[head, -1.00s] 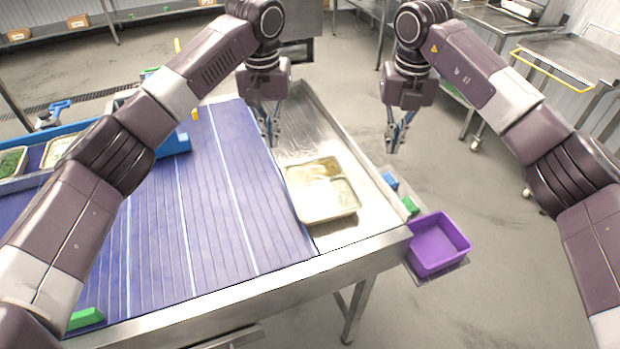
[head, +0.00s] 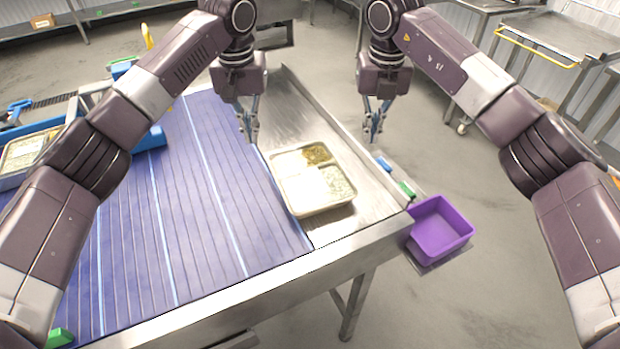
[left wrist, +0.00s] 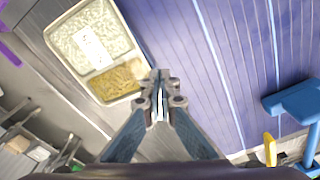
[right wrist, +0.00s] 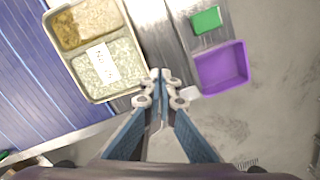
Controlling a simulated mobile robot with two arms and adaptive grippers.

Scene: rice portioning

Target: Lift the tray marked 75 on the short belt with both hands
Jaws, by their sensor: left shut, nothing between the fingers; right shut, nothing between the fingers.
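The tray (head: 322,209) is a pale rectangular food tray with rice and a brownish filling in compartments. In the head view it lies flat on bare steel at the right edge of the blue belt (head: 180,210). It also shows in the left wrist view (left wrist: 70,72) and the right wrist view (right wrist: 118,96), with a white label whose number is too small to read. My left gripper (head: 250,138) is shut and empty, beyond the tray's far left corner. My right gripper (head: 373,138) is shut and empty, beyond and right of the tray. Both are apart from it.
A purple bin (head: 440,232) hangs at the steel table's right corner. A blue block (head: 383,163) and a green block (head: 407,190) sit along the right edge. Another filled tray stands at far left. The steel beyond the tray is clear.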

